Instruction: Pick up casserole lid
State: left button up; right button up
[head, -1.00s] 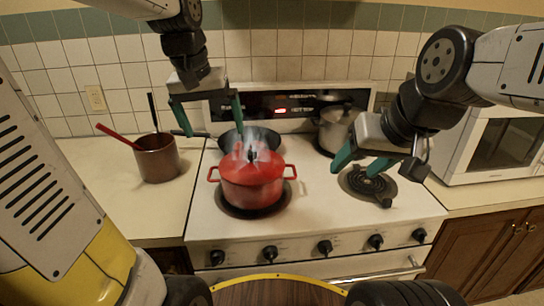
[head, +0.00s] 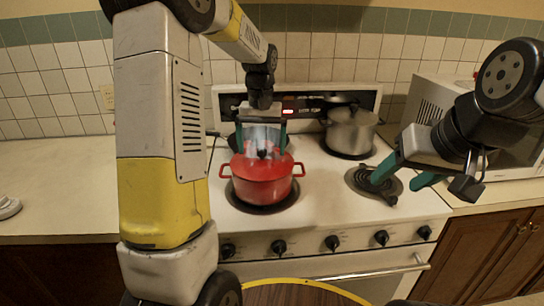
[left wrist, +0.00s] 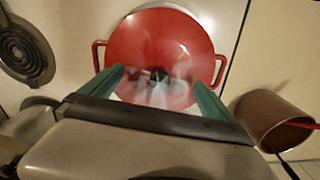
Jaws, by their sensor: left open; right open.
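The red casserole lid (head: 258,169) sits on the red casserole pot (head: 264,191) on the stove's front left burner. Its dark knob (left wrist: 159,77) shows in the left wrist view, with pale steam around it. My left gripper (head: 264,148) is open above the lid, its green fingers pointing down on either side of the knob. In the left wrist view the lid (left wrist: 155,40) lies beyond the open fingers, with the knob between them. Whether the fingers touch the lid I cannot tell. My right gripper (head: 400,183) is open and empty over the right side of the stove.
A dark pan (head: 240,138) stands behind the casserole, and a silver pot (head: 350,131) is at the back right. A bare coil burner (head: 372,180) is at the front right. A brown pot (left wrist: 270,118) stands beside the stove. A microwave (head: 430,99) is at the right.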

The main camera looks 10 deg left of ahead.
pick_arm(q)
jog(key=shift+f, duration=0.95)
jog(key=shift+c, duration=0.2)
grip_shut()
jog(key=shift+s+d+f, duration=0.1)
jog(key=shift+s+f, duration=0.05)
dwell(0.4)
